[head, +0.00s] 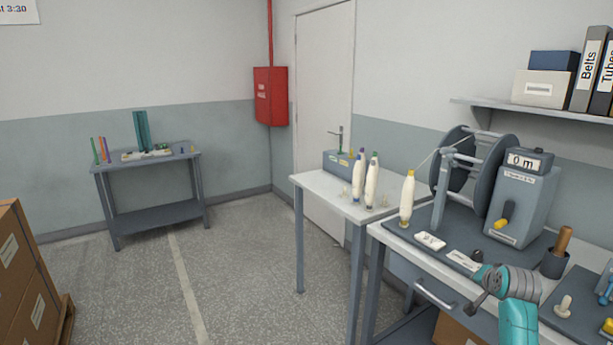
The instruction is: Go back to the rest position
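My gripper (474,306) shows at the lower right, in front of the edge of the near workbench (392,240). It is small and dark, and I cannot tell whether its fingers are open or shut. I see nothing clearly held in it. My teal and grey arm comes up from the bottom edge behind it. White bobbins stand upright on the benches: one with a yellow base (407,200) on the near workbench, and others (372,182) on the white table (318,186) behind.
A winding machine with dark flanges (452,165) and a counter box (522,200) stand on the workbench. A cup with a wooden handle (555,262) is close to my arm. A far table (185,160) stands left; boxes (22,265) are at the left edge. The middle floor is clear.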

